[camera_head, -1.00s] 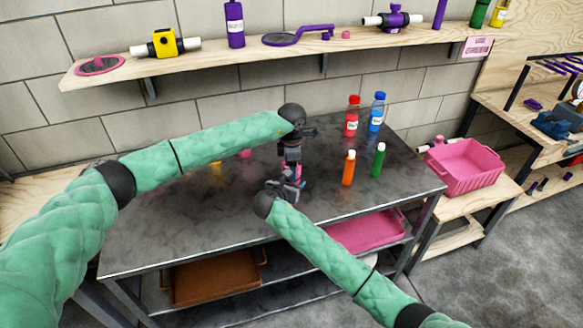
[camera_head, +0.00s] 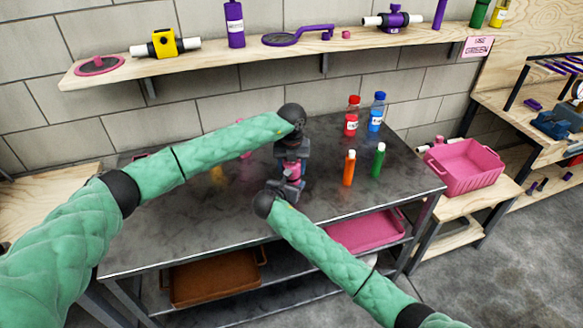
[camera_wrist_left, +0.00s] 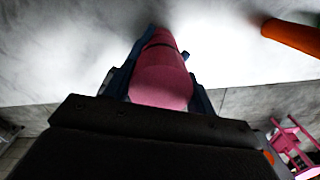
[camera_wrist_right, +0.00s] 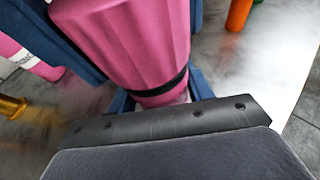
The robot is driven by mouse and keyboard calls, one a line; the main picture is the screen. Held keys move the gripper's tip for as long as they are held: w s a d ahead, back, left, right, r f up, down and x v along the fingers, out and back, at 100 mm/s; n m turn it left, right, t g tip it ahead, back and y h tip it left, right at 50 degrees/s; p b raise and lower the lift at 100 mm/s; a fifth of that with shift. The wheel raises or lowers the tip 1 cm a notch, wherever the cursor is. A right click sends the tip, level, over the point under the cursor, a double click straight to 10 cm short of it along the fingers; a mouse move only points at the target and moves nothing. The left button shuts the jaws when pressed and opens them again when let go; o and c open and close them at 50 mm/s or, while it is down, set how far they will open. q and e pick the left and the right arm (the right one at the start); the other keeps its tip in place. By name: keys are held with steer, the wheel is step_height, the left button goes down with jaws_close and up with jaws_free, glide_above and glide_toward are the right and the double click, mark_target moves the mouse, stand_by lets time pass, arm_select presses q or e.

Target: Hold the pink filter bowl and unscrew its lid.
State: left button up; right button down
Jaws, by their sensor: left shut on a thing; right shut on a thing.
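The pink filter bowl (camera_head: 292,171) is upright above the table between my two grippers, mostly hidden by them in the head view. My left gripper (camera_head: 292,155) comes down from above and is shut on the upper pink part, seemingly the lid. Its blue fingers flank a rounded pink piece (camera_wrist_left: 162,75) in the left wrist view. My right gripper (camera_head: 289,185) is shut on the lower part of the bowl from the front. The right wrist view shows a faceted pink body (camera_wrist_right: 130,40) with a black band low on it; the exact seam is unclear.
On the dark table (camera_head: 235,225), red (camera_head: 351,117) and blue (camera_head: 376,112) bottles stand behind orange (camera_head: 348,168) and green (camera_head: 379,160) ones. A pink bin (camera_head: 465,168) stands on the right. A shelf (camera_head: 285,53) with filter parts runs along the wall. The table's front is clear.

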arm_select(q)
steer(key=n, duration=1.3)
steer(key=shift+w+a+r, duration=0.1)
steer(key=shift+r, duration=0.15)
steer(key=shift+r, duration=0.7)
steer(key=shift+r, duration=0.25)
steer(key=shift+r, duration=1.95)
arm_select(e)
steer(key=c, duration=0.5)
jaws_free()
